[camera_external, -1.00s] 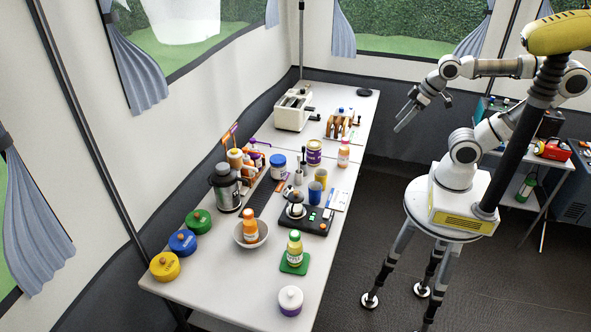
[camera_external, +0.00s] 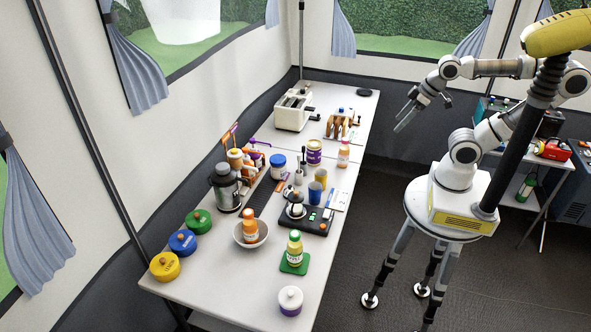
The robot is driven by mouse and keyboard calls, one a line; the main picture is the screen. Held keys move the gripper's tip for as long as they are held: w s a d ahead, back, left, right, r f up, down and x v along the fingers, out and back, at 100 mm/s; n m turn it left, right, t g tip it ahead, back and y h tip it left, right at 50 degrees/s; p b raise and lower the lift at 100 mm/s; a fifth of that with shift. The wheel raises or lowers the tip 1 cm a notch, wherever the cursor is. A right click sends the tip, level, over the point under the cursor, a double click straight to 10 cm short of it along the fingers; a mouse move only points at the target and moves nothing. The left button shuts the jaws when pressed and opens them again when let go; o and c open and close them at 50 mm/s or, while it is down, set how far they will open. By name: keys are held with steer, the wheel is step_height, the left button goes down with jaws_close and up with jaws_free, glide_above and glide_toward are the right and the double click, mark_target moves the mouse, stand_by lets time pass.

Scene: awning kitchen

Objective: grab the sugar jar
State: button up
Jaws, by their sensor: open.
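No label that reads as sugar can be made out, so I cannot tell which container is the sugar jar. Three squat lidded canisters stand in a row at the table's left edge: yellow (camera_external: 164,266), blue (camera_external: 182,242) and green (camera_external: 198,221). A white-lidded jar with a purple band (camera_external: 290,301) stands alone near the front edge. A blue and white jar (camera_external: 278,166) and a purple-lidded jar (camera_external: 314,152) stand further back. My gripper (camera_external: 408,115) is open and empty, raised to the right of the table, apart from all of these.
A bowl (camera_external: 262,242) holds an orange-capped bottle. A green-capped bottle (camera_external: 295,249) stands on a green mat. A grey flask (camera_external: 225,190), cups, a black scale (camera_external: 317,226) and a toaster (camera_external: 293,110) crowd the table. The front-left tabletop (camera_external: 225,285) is clear.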

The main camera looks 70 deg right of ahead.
steer(key=shift+o, duration=0.2)
stand_by(0.3)
steer(key=n+t+h+b, duration=0.5)
steer(key=n+h, duration=0.5)
steer(key=n, duration=1.7)
glide_toward(278, 161)
steer(key=shift+g, duration=0.5)
steer(key=b+x, duration=0.2)
steer(key=x, duration=1)
steer(key=shift+d, duration=0.1)
steer(key=c, duration=1.4)
